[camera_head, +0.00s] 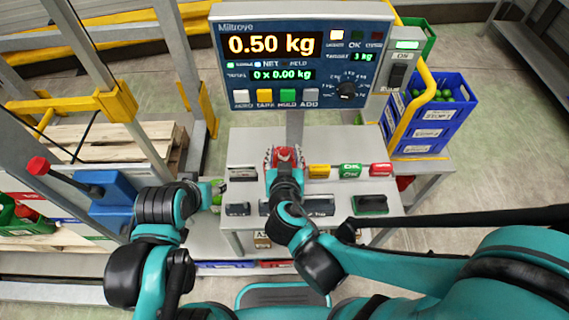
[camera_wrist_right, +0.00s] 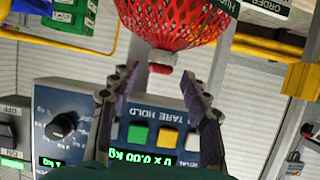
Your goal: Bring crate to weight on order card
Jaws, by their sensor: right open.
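The scale display (camera_head: 300,60) reads 0.50 kg, with 0 x 0.00 kg below and a 3 kg target. My right gripper (camera_head: 284,168) is at the grey bench in front of it. A label with "ORDER" (camera_wrist_right: 266,7) is partly cut off. My left gripper (camera_head: 205,190) is near the bench's left side, its fingers unclear.
Stacked blue crates (camera_head: 430,125) with green fruit on top stand at right. A blue device with a red-knobbed lever (camera_head: 105,190) stands at left, near wooden pallets (camera_head: 100,145). A yellow rail (camera_head: 418,100) stands before the crates.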

